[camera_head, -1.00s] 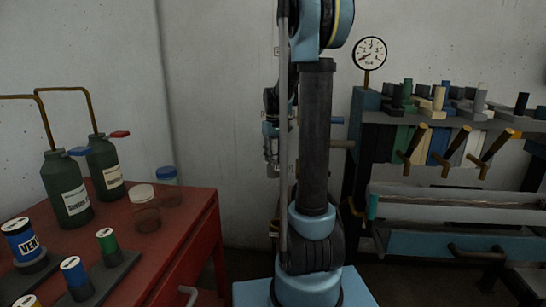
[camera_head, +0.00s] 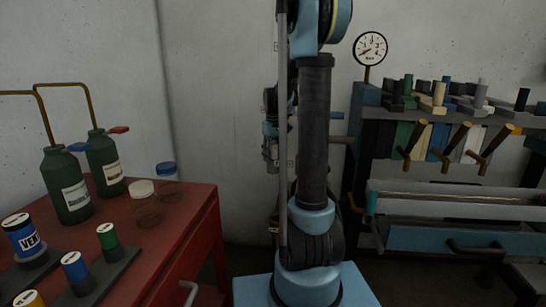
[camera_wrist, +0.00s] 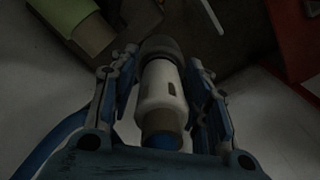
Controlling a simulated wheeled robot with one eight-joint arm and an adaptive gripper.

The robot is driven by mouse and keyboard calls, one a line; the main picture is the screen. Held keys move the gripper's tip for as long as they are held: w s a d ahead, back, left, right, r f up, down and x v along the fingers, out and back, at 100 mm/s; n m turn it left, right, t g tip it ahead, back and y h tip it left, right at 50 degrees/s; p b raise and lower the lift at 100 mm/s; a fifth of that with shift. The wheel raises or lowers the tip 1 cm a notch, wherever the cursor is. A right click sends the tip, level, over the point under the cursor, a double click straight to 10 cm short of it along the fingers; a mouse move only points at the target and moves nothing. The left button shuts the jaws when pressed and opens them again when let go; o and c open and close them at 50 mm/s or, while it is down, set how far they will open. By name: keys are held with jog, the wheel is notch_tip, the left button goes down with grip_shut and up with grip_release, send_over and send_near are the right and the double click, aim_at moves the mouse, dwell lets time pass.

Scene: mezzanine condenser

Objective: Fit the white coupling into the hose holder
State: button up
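The white coupling (camera_wrist: 161,88) sits between the fingers of my gripper (camera_wrist: 163,72) in the wrist view. It is a white cylinder with small dark slots, a dark grey collar at its far end and a brown and blue near end. The fingers lie along both sides of it and appear shut on it. In the head view my gripper (camera_head: 270,140) is partly hidden behind my arm, in front of the grey wall. I cannot make out the coupling there. I cannot tell which thing is the hose holder.
A red cabinet (camera_head: 180,215) with green bottles (camera_head: 66,185), jars and labelled cylinders stands at left. At right is a rack (camera_head: 368,120) with coloured blocks, brown-handled levers (camera_head: 416,138) and a gauge (camera_head: 370,47). A blue drawer-like unit (camera_head: 440,238) sits below. The wall between is bare.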

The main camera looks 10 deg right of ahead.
dwell(0.3)
notch_tip(320, 180, up, 12)
jog(key=shift+f, duration=0.1)
dwell(0.6)
jog(key=s+f+m, duration=0.1)
jog(key=s+f, duration=0.5)
jog(key=s, duration=0.5)
jog(key=s+f+m+t, duration=0.1)
jog(key=s+f, duration=0.5)
jog(key=s, duration=0.6)
jog(key=s+f+m+t, duration=0.1)
jog(key=s+f+m, duration=0.1)
jog(key=s+f, duration=0.4)
jog(key=s, duration=0.5)
jog(key=shift+s+a+f, duration=0.2)
jog(key=shift+s+f, duration=0.05)
jog(key=shift+s, duration=0.05)
